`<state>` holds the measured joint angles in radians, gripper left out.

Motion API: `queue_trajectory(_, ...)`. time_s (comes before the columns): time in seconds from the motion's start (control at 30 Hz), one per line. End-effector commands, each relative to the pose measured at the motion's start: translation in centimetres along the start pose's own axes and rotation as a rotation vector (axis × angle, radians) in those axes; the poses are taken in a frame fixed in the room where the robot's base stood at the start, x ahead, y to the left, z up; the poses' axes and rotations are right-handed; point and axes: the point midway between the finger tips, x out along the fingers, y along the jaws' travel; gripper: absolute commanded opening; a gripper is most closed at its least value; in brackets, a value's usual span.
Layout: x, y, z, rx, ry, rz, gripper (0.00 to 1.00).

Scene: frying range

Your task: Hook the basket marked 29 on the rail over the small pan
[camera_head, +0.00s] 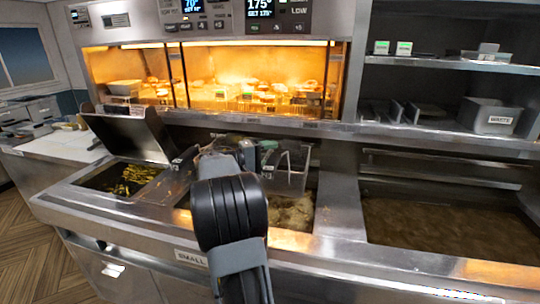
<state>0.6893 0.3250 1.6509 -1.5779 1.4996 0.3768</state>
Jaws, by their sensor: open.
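The small pan (291,214) is the middle well of the range, with cloudy, pale brown contents. A plate marked SMALL (191,257) is on the front panel below it. A basket (290,172) with thin see-through walls stands over the pan's back right part. I cannot read a number on it, nor tell whether it is hooked on a rail. My gripper (258,155) is at the far end of my black arm, close to the left of this basket. My arm hides most of it and the pan's left part. It is open, and I see nothing held.
A well (125,179) with dark oil and yellow pieces is at left, its lid (128,135) raised. A wide brown vat (445,229) with bars behind it is at right. A lit warming cabinet (250,73) and a shelf with a WASTE bin (489,116) stand behind.

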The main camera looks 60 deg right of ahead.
Motion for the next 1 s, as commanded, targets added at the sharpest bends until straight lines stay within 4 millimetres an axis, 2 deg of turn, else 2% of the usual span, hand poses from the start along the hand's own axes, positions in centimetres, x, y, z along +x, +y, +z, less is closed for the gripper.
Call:
queue_trajectory(0.17,-1.2,-0.1,-0.1,0.002,0.002,0.002,0.55)
queue_trajectory(0.5,-8.0,-0.1,-0.1,0.002,0.005,0.001,0.55)
queue_trajectory(0.7,-11.3,-0.1,0.0,0.003,0.003,0.0,0.55)
queue_trajectory(1.0,-13.6,0.0,0.0,0.002,0.0,0.001,0.55)
